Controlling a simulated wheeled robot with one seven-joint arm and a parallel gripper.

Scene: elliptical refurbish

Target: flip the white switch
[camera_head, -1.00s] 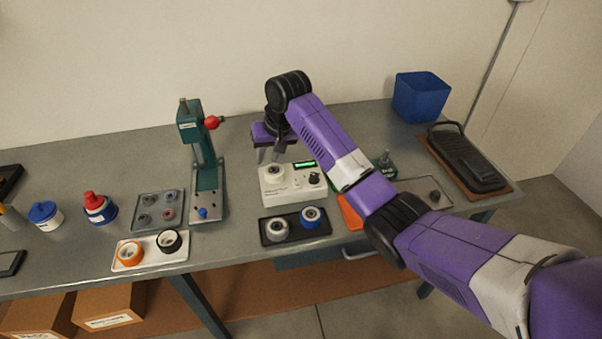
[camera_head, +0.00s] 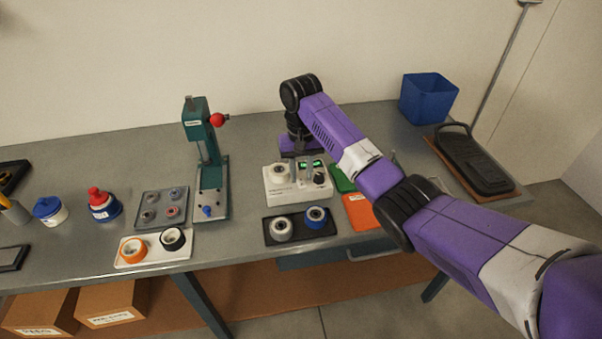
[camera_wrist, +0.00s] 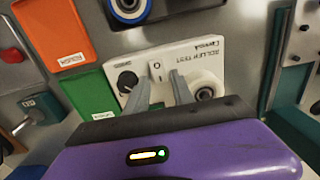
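The white tester box (camera_head: 284,197) stands on the bench, with a green display, a black knob and a round white roller on top. It also shows in the wrist view (camera_wrist: 205,52). The white switch (camera_wrist: 157,70), marked with a line and a circle, lies between the black knob (camera_wrist: 128,81) and the roller (camera_wrist: 207,84). My gripper (camera_wrist: 159,78) is over the box with its fingers apart and nothing between them; the switch shows beyond the gap between the tips. I cannot tell whether the tips touch the box. In the head view my gripper (camera_head: 311,165) partly covers the display.
A black tray (camera_head: 300,238) with two rollers lies in front of the box. Orange (camera_head: 362,212) and green (camera_wrist: 88,100) trays lie beside it. A green press (camera_head: 208,165) stands left.

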